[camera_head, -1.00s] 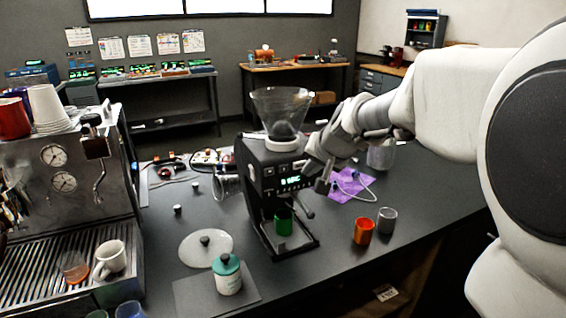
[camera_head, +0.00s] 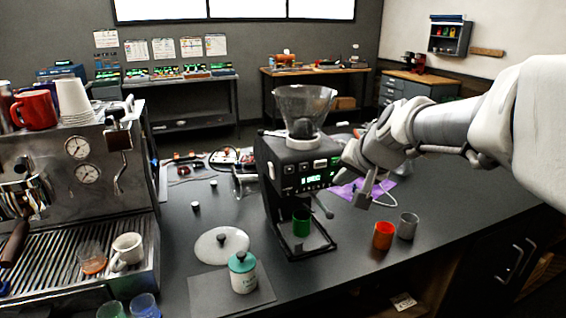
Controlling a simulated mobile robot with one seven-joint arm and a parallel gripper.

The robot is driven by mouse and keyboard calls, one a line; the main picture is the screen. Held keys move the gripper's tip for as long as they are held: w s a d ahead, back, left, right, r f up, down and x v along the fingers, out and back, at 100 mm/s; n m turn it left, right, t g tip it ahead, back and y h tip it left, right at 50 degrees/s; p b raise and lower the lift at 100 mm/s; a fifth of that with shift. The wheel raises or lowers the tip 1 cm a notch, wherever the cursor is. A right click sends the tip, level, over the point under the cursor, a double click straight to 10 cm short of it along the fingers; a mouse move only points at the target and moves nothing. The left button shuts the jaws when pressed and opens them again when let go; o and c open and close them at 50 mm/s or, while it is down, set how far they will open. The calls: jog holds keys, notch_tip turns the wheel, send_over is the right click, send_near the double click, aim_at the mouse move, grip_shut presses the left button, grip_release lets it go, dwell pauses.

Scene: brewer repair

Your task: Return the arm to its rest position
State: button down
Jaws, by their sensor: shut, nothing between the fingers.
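My arm reaches in from the right edge. My gripper (camera_head: 362,199) hangs in the air just right of the black grinder (camera_head: 292,180), in front of its right side as seen here. It is shut and holds nothing. The grinder has a clear hopper (camera_head: 304,104) on top and a lit display. A green cup (camera_head: 301,222) stands under its spout. Whether the gripper touches the grinder cannot be told.
An espresso machine (camera_head: 80,190) fills the left. A teal-lidded jar (camera_head: 243,273) stands in front.

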jog(key=s+f+n+g+h+p, duration=0.1)
jog(key=s+n, duration=0.4)
jog(key=s, duration=2)
notch_tip(320, 180, down, 2)
jog(key=shift+a+f+g+h+p, duration=0.1)
jog(key=shift+a+g+h+p, duration=0.35)
jog(key=shift+g, duration=0.55)
